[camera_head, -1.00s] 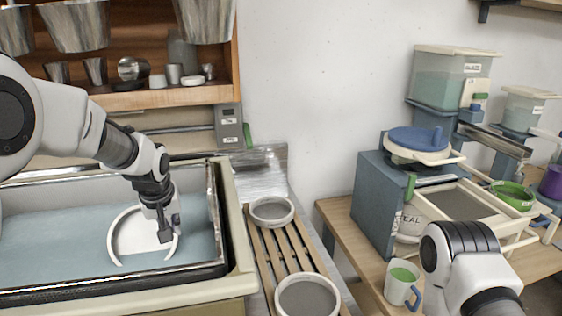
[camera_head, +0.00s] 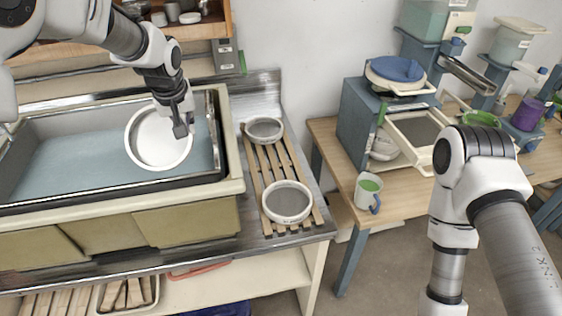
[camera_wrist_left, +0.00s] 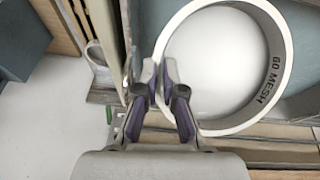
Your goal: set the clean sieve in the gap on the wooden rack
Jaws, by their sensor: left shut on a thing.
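My left gripper (camera_head: 182,122) is shut on the rim of a white sieve (camera_head: 155,145), at its right side. In the left wrist view the fingers (camera_wrist_left: 165,82) pinch the rim of the sieve (camera_wrist_left: 215,60), which reads "60 MESH". The wooden rack (camera_head: 273,165) stands right of the sink. One grey-meshed sieve (camera_head: 264,130) lies at its far end and another (camera_head: 287,203) at its near end, with bare slats between them. My right gripper is out of view.
The sink's raised cream rim (camera_head: 238,160) lies between the held sieve and the rack. A wooden table (camera_head: 335,165) to the right bears a mug (camera_head: 368,190), a blue cabinet (camera_head: 357,115) and tubs. A shelf with small vessels hangs behind the sink.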

